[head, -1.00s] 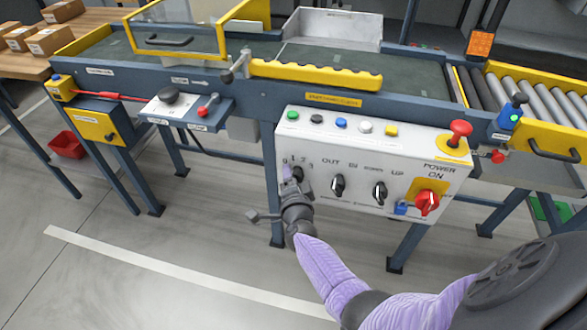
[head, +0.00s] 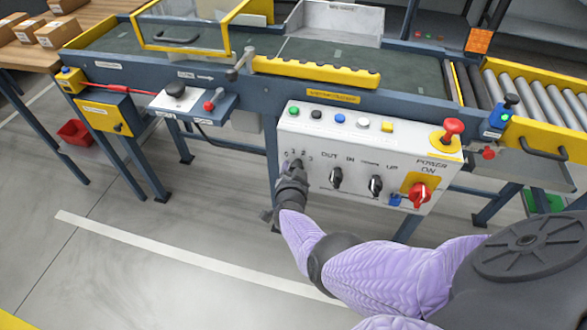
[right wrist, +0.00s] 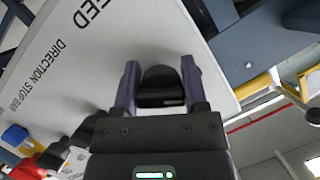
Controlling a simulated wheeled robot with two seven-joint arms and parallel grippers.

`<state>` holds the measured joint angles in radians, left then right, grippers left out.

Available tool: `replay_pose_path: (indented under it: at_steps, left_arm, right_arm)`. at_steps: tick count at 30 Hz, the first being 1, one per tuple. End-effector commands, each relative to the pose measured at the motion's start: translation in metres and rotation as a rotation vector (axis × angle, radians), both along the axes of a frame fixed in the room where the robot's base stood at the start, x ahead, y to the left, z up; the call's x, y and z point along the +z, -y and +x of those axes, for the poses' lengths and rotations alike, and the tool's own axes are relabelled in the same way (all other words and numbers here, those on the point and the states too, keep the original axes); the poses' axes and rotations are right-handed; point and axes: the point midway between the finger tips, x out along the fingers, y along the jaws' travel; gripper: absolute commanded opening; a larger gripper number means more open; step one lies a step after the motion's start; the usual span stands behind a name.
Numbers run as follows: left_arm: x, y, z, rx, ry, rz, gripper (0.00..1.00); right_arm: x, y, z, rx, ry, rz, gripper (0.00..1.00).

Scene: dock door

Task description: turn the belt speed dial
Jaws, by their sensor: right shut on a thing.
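The belt speed dial is a black knob at the left end of the white control panel (head: 318,185), beside the numbers 0 to 3. In the head view my right gripper (head: 293,170) covers most of it. In the right wrist view the black dial (right wrist: 160,84) sits between the two purple-grey fingers of the gripper, which is shut on it. The label "SPEED" is partly cut off in that view. The dial's exact pointer position is hidden. My left gripper is not in view.
The panel also carries black selector knobs (head: 336,177), a red power switch (head: 418,192), a red mushroom button (head: 452,130) and a row of coloured push buttons (head: 340,118). The conveyor belt (head: 400,88) runs behind. The floor in front is open.

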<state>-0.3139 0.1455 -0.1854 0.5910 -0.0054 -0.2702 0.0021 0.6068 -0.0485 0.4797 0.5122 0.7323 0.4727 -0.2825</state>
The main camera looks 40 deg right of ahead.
Motion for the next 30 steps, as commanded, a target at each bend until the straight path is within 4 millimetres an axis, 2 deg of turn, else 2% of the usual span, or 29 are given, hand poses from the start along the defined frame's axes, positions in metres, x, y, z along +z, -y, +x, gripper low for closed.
replay_pose_path:
  at_steps: [6, 15, 16, 20, 21, 28, 30]
  left_arm:
    - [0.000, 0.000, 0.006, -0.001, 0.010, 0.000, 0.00]
    - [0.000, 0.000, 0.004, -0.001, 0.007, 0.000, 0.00]
    - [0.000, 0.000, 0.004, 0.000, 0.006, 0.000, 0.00]
    - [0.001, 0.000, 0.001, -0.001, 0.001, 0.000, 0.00]
    - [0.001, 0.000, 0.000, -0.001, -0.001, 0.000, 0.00]
    - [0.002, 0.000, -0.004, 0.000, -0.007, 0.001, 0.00]
    - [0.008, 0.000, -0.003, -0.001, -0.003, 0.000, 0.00]
  right_arm:
    - [0.000, 0.000, 0.000, 0.000, -0.015, -0.013, 0.00]
    - [0.000, 0.000, 0.000, 0.000, -0.015, -0.013, 0.00]
    - [0.000, 0.000, 0.000, 0.000, -0.015, -0.013, 0.60]
    - [0.000, 0.000, 0.000, 0.000, -0.014, -0.013, 0.88]
    - [0.000, 0.000, 0.000, 0.000, -0.013, -0.013, 0.91]
    - [0.000, 0.000, 0.000, -0.001, -0.013, -0.012, 0.91]
    - [0.005, -0.003, -0.004, 0.001, -0.013, -0.011, 0.91]
